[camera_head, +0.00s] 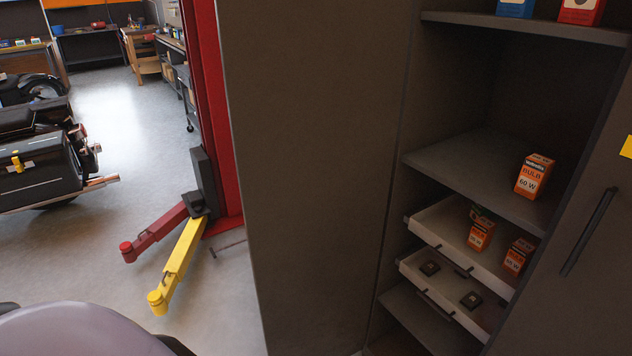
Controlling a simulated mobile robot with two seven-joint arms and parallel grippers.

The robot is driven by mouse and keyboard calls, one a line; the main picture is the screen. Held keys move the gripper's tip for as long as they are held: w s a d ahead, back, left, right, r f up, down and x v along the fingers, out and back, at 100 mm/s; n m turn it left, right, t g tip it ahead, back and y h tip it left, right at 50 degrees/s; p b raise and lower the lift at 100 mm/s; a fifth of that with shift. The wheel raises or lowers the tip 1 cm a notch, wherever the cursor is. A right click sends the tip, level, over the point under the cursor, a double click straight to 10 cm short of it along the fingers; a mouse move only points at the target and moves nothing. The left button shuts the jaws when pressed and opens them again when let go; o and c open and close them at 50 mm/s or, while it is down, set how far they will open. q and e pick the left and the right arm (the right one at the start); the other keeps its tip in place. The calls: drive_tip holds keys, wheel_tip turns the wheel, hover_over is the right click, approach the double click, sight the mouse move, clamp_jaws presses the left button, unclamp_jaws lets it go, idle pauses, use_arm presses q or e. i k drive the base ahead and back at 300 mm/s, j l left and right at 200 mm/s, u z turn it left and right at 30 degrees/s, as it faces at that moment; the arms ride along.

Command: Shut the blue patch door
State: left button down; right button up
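No blue patch shows in the head view. A dark grey cabinet stands open at the right, with its shelves (480,172) exposed. A dark door with a black bar handle (588,232) is at the right edge, and a yellow patch (627,147) is on it, cut off by the frame. A tall dark panel (315,180) stands left of the shelves; I cannot tell whether it is an opened door or the cabinet's side. Neither of my grippers is in view.
Orange bulb boxes (534,176) and two pulled-out white drawers (452,300) are in the cabinet. Left of it stand a red lift post (206,90) with red and yellow arms (180,260) and a dark motorcycle (45,165).

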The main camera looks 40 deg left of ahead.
sight(313, 88)
drive_tip(key=k+z, duration=0.25)
drive_tip(key=k+l+z, duration=0.1)
drive_tip(key=z, duration=0.2)
drive_tip(key=j+z, duration=0.3)
drive_tip(key=k+j+z, duration=0.1)
drive_tip(key=z, duration=0.2)
drive_tip(key=k+j, duration=0.1)
drive_tip(key=j, duration=0.4)
drive_tip(key=k+j, duration=0.1)
drive_tip(key=j, duration=0.95)
drive_tip(key=k+j, duration=0.15)
drive_tip(key=j, duration=0.35)
drive_tip(key=k+j, duration=0.1)
drive_tip(key=j, duration=0.4)
drive_tip(key=k+j, duration=0.1)
drive_tip(key=j, duration=0.9)
drive_tip(key=j+z, duration=0.1)
drive_tip(key=i, duration=0.05)
